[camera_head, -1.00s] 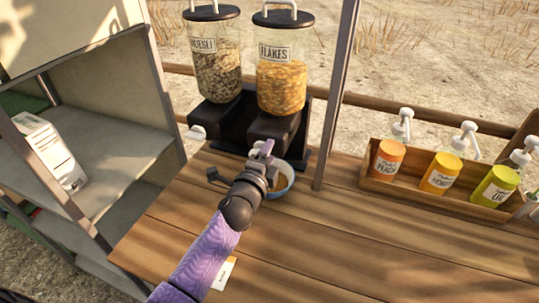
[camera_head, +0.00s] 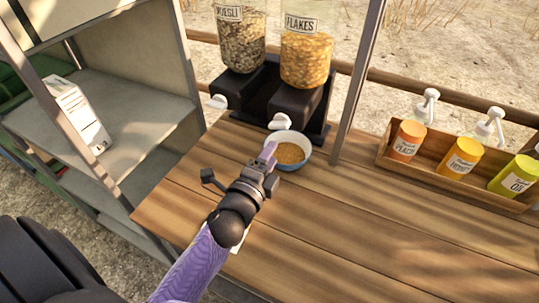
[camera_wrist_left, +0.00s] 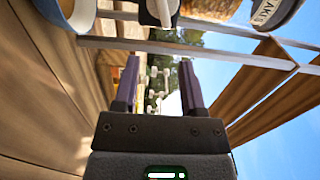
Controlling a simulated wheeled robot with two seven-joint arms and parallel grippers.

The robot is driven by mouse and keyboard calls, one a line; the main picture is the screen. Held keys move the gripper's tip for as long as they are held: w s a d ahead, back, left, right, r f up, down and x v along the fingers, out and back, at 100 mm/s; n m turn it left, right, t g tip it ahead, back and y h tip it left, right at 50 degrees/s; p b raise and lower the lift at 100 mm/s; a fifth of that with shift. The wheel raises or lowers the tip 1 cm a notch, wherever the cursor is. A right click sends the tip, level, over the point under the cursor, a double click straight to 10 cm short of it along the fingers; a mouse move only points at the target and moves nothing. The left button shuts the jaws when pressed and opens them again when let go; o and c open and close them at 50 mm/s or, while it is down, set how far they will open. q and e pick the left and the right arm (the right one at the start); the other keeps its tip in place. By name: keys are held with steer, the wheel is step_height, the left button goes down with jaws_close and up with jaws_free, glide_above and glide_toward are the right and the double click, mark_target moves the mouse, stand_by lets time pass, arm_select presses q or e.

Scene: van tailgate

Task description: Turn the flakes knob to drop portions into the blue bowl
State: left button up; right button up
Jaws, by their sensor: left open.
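The flakes dispenser (camera_head: 306,58) stands at the back, with a white knob (camera_head: 279,122) on its black base. The blue bowl (camera_head: 305,150), white-rimmed, sits on the counter below it and holds a layer of golden-brown flakes. My left gripper (camera_head: 268,154) is in front of the knob and by the bowl's left front rim, apart from the knob. In the left wrist view its two purple fingers (camera_wrist_left: 158,62) are spread with nothing between them. The knob (camera_wrist_left: 160,10) shows at the top edge there, with the bowl (camera_wrist_left: 80,15) to its left. My right gripper is not in view.
A muesli dispenser (camera_head: 240,45) with its own white knob (camera_head: 219,101) stands left of the flakes. A metal post (camera_head: 356,85) rises to the right. A wooden crate (camera_head: 450,185) holds pump bottles. The counter's front right is clear.

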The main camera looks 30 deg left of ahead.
mark_target(277, 128)
arm_select(q)
steer(key=shift+o, duration=2.3)
steer(key=n, duration=0.3)
steer(key=shift+a, duration=0.15)
steer(key=shift+o, duration=0.9)
steer(key=n, duration=0.4)
steer(key=shift+s+a+f+n, duration=0.1)
steer(key=shift+s+a+n, duration=0.1)
steer(key=shift+n, duration=0.1)
steer(key=w+n, duration=0.3)
steer(key=n, duration=0.1)
steer(key=w+a+n+b, duration=0.1)
steer(key=w+n, duration=0.2)
steer(key=n, duration=0.2)
steer(key=w+a+n+b, duration=0.1)
steer(key=w+n, duration=0.2)
steer(key=n, duration=0.2)
steer(key=shift+w, duration=0.1)
